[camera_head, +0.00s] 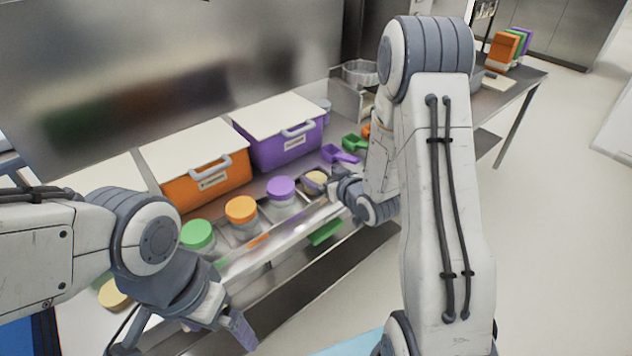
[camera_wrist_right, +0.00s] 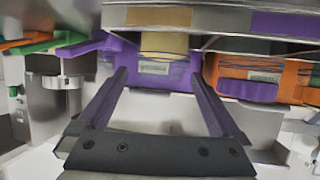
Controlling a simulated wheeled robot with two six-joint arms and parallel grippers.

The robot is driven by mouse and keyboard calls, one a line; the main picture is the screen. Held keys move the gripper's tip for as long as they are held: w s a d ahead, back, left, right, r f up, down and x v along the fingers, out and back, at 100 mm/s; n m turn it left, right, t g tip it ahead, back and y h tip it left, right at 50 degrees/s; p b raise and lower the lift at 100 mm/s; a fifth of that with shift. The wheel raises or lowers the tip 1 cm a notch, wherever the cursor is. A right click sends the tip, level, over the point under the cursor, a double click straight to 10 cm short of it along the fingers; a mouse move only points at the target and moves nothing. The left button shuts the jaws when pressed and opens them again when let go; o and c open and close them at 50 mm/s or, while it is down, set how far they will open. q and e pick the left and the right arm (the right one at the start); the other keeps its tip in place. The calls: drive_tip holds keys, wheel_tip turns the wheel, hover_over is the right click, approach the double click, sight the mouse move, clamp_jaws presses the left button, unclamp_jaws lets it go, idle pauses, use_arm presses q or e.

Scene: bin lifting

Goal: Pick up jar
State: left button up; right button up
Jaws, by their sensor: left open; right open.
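A row of clear jars stands along the counter's front in the head view: one with a green lid (camera_head: 197,234), one with an orange lid (camera_head: 241,210), one with a purple lid (camera_head: 281,188) and one with a tan lid (camera_head: 315,180). Another tan lid (camera_head: 114,295) shows at lower left, partly behind my left arm. My right gripper (camera_head: 341,186) is open, close beside the right-hand tan-lidded jar. In the right wrist view its fingers (camera_wrist_right: 160,76) are apart with nothing clearly between them. My left gripper (camera_head: 190,338) is open and empty in front of the counter, low in view.
An orange bin (camera_head: 205,187) and a purple bin (camera_head: 285,149), both white-lidded, stand behind the jars. A purple scoop (camera_head: 338,153) and green scoop (camera_head: 354,143) lie to the right. A shelf edge crosses the top of the wrist view. Floor at right is clear.

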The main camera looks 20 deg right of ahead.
sight(318, 172)
drive_tip(key=x, duration=0.4)
drive_tip(key=shift+a+r, duration=0.1)
drive_tip(key=shift+a, duration=0.05)
drive_tip(key=c, duration=1.3)
drive_tip(key=shift+r, duration=0.1)
drive_tip(key=shift+c, duration=0.8)
drive_tip(key=shift+r, duration=0.1)
